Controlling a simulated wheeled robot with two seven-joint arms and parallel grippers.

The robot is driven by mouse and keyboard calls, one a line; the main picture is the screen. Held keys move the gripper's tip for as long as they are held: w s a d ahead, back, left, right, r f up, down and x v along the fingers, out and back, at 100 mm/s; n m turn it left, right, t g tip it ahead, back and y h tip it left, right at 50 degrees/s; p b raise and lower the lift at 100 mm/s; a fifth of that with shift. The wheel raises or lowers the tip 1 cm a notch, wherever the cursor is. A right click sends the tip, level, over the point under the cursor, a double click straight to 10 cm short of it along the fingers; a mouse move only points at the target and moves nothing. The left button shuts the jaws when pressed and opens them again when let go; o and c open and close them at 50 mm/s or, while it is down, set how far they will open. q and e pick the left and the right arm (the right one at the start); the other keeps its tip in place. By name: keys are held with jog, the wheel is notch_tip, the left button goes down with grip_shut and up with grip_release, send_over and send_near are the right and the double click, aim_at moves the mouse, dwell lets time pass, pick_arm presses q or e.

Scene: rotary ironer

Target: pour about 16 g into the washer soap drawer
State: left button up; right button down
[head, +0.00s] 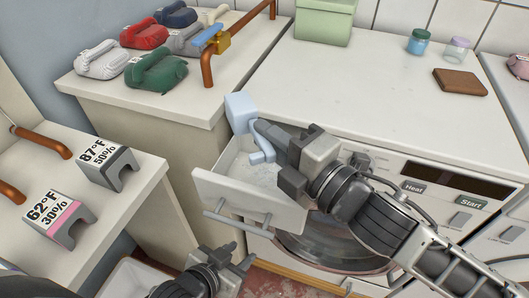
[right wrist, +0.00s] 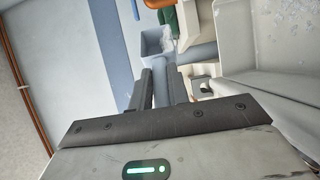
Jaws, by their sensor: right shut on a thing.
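The washer's soap drawer (head: 247,204) is pulled open at the front of the white washer (head: 350,95). White grains lie on its floor, and its wall also shows in the right wrist view (right wrist: 228,32). A light blue scoop (head: 240,110) is at the drawer's back left edge, its cup up and left of my right gripper. My right gripper (head: 268,138) is shut on the scoop's handle above the drawer. My left gripper (head: 238,257) is open and empty below the drawer's front.
A counter (head: 110,89) at the back left holds several wrapped colored bundles and a copper rail (head: 207,68). A green box (head: 325,22), two small jars and a brown block (head: 460,82) stand on the washer top. Temperature signs (head: 58,215) stand at the left.

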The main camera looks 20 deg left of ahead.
jog(key=shift+d+m+b, duration=0.1)
jog(key=shift+m+b, duration=0.25)
jog(key=shift+m, duration=0.35)
dwell(0.8)
jog(key=shift+w+d+r+m+t+y, duration=0.15)
jog(key=shift+r+m+t+y, duration=0.15)
jog(key=shift+r+m+y, duration=0.35)
dwell(1.3)
jog(key=shift+w+d+f+m+t+b, duration=0.15)
jog(key=shift+m+t+b, duration=0.2)
jog(key=shift+m, duration=0.7)
jog(key=shift+w+d+m+t+b, duration=0.1)
jog(key=shift+m+t+b, duration=0.2)
jog(key=shift+m, duration=0.7)
dwell(1.9)
jog(key=shift+r+m+t, duration=0.2)
jog(key=shift+m+t, duration=0.05)
jog(key=shift+m, duration=0.05)
